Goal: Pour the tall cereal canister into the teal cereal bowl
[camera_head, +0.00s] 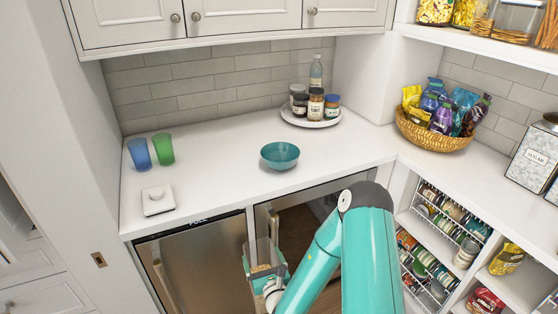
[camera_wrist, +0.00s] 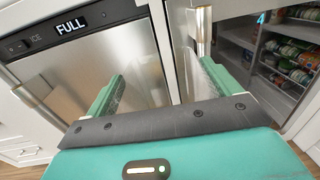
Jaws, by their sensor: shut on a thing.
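The teal bowl (camera_head: 280,156) stands upright on the white counter, towards its front middle. My gripper (camera_head: 266,270) is in front of the counter, below its front edge and below the bowl in the head view. It is shut on a clear canister (camera_head: 262,251), with some tan cereal showing low inside. The canister looks roughly upright and apart from the bowl. In the wrist view, the teal fingers of my gripper (camera_wrist: 160,95) show on both sides, but the clear canister between them is hard to make out.
Blue (camera_head: 139,153) and green (camera_head: 163,149) cups stand left. A jar tray (camera_head: 310,121) and snack basket (camera_head: 440,144) stand behind and right. Counter around the bowl is clear.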

